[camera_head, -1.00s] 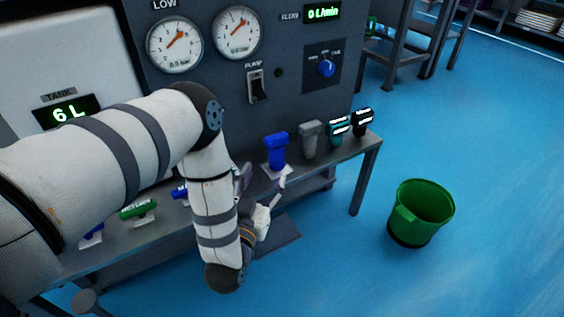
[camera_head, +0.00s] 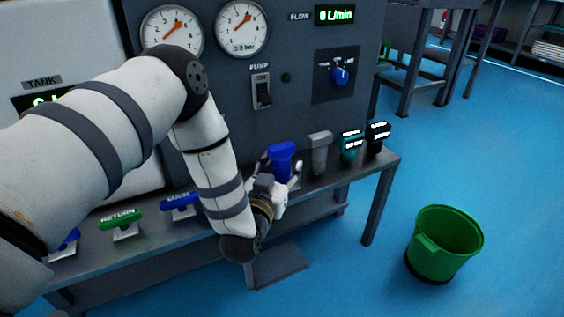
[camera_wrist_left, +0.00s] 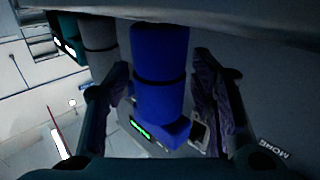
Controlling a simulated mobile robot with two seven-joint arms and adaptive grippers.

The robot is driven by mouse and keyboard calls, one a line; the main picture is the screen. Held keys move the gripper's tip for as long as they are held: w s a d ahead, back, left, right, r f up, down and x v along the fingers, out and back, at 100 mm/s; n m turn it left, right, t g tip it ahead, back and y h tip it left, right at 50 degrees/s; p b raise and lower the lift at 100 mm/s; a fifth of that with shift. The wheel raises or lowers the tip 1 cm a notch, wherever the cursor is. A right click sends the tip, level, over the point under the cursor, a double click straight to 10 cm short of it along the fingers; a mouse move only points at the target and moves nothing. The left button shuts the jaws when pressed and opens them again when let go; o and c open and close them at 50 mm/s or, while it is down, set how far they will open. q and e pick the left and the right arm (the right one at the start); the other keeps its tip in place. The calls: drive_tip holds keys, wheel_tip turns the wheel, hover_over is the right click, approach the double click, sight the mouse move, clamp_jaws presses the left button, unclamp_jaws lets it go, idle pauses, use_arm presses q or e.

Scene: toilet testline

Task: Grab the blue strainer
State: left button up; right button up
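The blue strainer (camera_head: 281,160) stands upright on the bench, at the left end of a row of similar housings. In the left wrist view the blue strainer (camera_wrist_left: 158,95) fills the middle, a cylinder with a dark band and a small green-lit strip near it. My left gripper (camera_head: 284,186) is at the strainer, partly hidden behind my wrist in the head view. In the left wrist view its fingers (camera_wrist_left: 160,82) are open, one on each side of the strainer, with gaps visible. My right gripper is not in view.
A grey housing (camera_head: 320,153), a teal one (camera_head: 351,147) and a black one (camera_head: 377,138) stand to the right on the bench (camera_head: 345,176). A green handle (camera_head: 121,222) and a blue handle (camera_head: 179,202) are to the left. A green bucket (camera_head: 440,246) stands on the floor.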

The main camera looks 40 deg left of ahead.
sight(279, 159)
use_arm(q)
drive_tip(key=c, duration=0.9)
wheel_tip(279, 159, up, 3)
drive_tip(key=shift+r+p, duration=0.1)
drive_tip(key=shift+p, duration=0.65)
drive_tip(key=s+d+r+p, duration=0.2)
drive_tip(key=s+r+p, duration=0.1)
drive_tip(key=p, duration=0.1)
drive_tip(key=s+d+r+p, duration=0.3)
drive_tip(key=s+p, duration=0.1)
drive_tip(key=s+d+r+p, duration=0.3)
drive_tip(key=s+p, duration=0.1)
drive_tip(key=shift+s+d+r, duration=0.15)
drive_tip(key=shift+d+r, duration=0.05)
drive_tip(key=shift+r, duration=0.15)
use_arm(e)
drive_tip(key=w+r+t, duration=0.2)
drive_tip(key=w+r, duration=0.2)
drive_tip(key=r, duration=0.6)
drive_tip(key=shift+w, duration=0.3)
